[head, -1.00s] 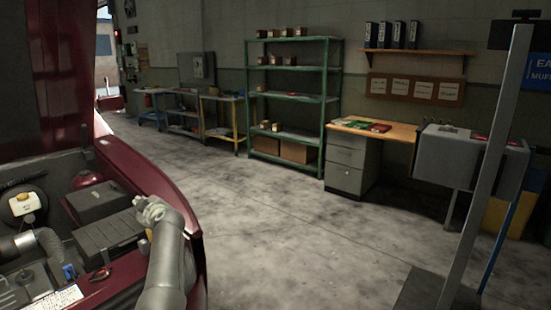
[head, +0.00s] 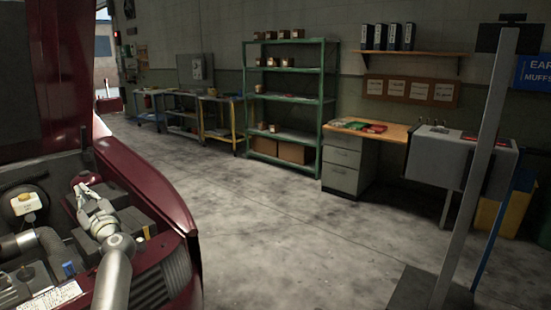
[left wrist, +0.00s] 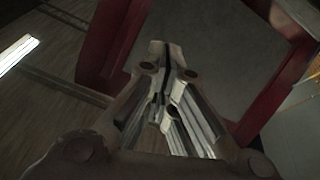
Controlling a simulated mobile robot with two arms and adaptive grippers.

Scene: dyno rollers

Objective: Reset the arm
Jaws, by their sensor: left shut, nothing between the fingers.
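My left arm comes in from the lower left in the head view. Its left gripper (head: 84,190) is over the open engine bay (head: 60,285) of a dark red car, above the dark boxes there. In the left wrist view the left gripper's fingers (left wrist: 160,55) are together, with nothing between them. Behind them in that view are a dark red frame and a grey panel, somewhat blurred. My right gripper does not show in either view.
The raised red hood (head: 62,60) and the car's red fender (head: 145,180) stand close to the left arm. The floor (head: 270,230) between is clear.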

